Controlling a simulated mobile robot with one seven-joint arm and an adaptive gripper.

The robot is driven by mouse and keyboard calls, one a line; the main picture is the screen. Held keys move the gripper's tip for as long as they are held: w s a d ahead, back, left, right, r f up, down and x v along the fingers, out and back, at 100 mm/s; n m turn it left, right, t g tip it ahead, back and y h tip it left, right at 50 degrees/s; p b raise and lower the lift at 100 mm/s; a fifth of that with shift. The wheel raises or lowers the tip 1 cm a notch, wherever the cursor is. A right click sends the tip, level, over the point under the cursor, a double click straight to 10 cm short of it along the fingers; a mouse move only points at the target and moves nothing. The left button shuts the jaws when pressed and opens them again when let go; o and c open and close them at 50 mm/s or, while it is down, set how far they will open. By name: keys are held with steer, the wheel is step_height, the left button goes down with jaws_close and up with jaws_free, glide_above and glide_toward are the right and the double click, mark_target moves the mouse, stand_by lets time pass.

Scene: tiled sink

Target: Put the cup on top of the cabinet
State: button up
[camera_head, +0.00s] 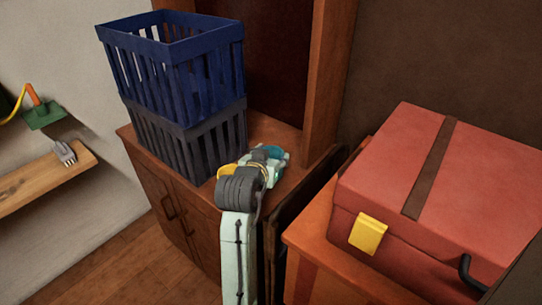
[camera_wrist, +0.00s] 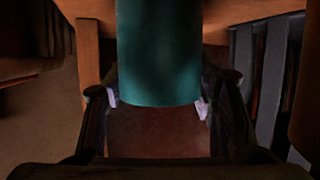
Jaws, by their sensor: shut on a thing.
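The teal cup (camera_wrist: 158,55) fills the upper middle of the wrist view, between the two pale fingertips of my gripper (camera_wrist: 157,104). My gripper is shut on it. In the head view only a small part of the cup (camera_head: 273,150) shows at the end of my gripper (camera_head: 268,160); my own arm hides some of it. The brown wooden cabinet (camera_head: 165,195) stands in the middle of the head view. My gripper and the cup appear over the right part of its top. Whether the cup touches the top cannot be told.
A blue basket (camera_head: 205,75) is stacked on a dark grey basket (camera_head: 180,145) on the cabinet's left part. A wooden post (camera_head: 327,70) rises behind the top. A red box (camera_head: 400,170) sits on a wooden stand at right. A wall shelf (camera_head: 40,182) is at left.

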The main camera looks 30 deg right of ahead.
steer(key=o, duration=1)
steer(key=shift+f, duration=0.1)
steer(key=shift+a+r, duration=0.1)
steer(key=shift+r, duration=0.2)
steer(key=p+v, duration=1)
steer(key=v, duration=0.1)
steer(key=shift+s+a+r, duration=0.2)
steer(key=shift+a+r, duration=0.05)
steer(key=shift+r, duration=0.05)
steer(key=shift+f, duration=0.1)
